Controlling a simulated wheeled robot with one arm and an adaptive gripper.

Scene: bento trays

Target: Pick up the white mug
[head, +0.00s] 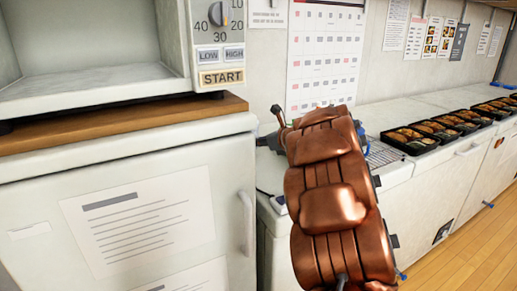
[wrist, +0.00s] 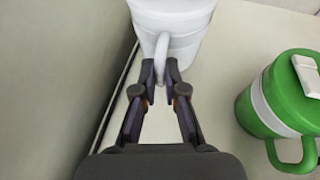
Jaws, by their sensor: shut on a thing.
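The white mug (wrist: 181,20) is at the top middle of the wrist view, partly cut off by the frame edge, with its handle (wrist: 161,58) toward me. My gripper (wrist: 160,74) has its two dark fingertips on either side of this handle and is shut on it. The mug appears to be over a pale surface, but I cannot tell whether it rests on it. In the head view my copper arm hides the gripper and the mug.
A green lidded mug (wrist: 283,95) stands close by on the right of the pale surface (wrist: 225,75). A grey wall (wrist: 60,70) runs along the left. In the head view, several bento trays (head: 411,140) line the counter and an open microwave (head: 90,85) stands at left.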

